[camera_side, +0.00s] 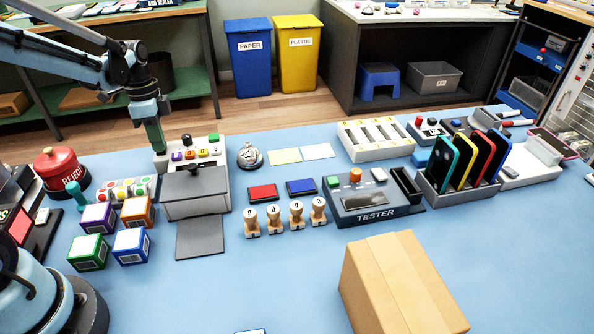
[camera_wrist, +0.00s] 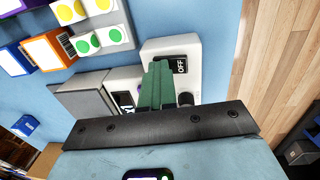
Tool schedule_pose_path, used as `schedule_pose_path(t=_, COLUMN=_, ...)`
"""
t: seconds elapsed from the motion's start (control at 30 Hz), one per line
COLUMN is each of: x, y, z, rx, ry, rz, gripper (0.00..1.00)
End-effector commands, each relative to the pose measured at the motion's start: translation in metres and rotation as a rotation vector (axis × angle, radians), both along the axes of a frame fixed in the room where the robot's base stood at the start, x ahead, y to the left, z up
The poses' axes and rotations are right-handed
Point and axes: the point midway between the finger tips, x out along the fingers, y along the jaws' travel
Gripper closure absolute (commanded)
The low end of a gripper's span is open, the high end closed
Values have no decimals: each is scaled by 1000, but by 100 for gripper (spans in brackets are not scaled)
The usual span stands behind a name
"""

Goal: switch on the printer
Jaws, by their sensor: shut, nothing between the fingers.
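The printer (camera_side: 196,206) stands left of centre in the side view, a grey box with a white top panel bearing coloured buttons and a black knob. In the wrist view its white panel (camera_wrist: 165,45) carries a black switch (camera_wrist: 180,65) with the word OFF facing up. My gripper (camera_side: 158,149) has green fingers, shut and empty, pointing down at the panel's back left end. In the wrist view the shut fingertips (camera_wrist: 158,65) are just beside the switch and partly cover the panel. I cannot tell whether they touch it.
A red REJECT button (camera_side: 60,168), a sticker sheet (camera_side: 130,190) and several coloured boxes (camera_side: 132,245) lie left of the printer. A silver bell (camera_side: 250,156) and wooden stamps (camera_side: 274,219) stand to its right.

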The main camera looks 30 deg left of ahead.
Motion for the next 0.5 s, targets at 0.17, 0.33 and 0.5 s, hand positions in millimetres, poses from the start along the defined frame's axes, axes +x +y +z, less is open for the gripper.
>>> schedule_pose_path(t=0.17, x=6, y=6, z=0, rx=5, ry=-8, rz=1, gripper=100)
schedule_pose_path(t=0.33, x=11, y=11, z=2, rx=4, ry=-7, rz=1, gripper=100)
schedule_pose_path(t=0.5, x=11, y=12, z=2, rx=4, ry=-5, rz=1, gripper=100)
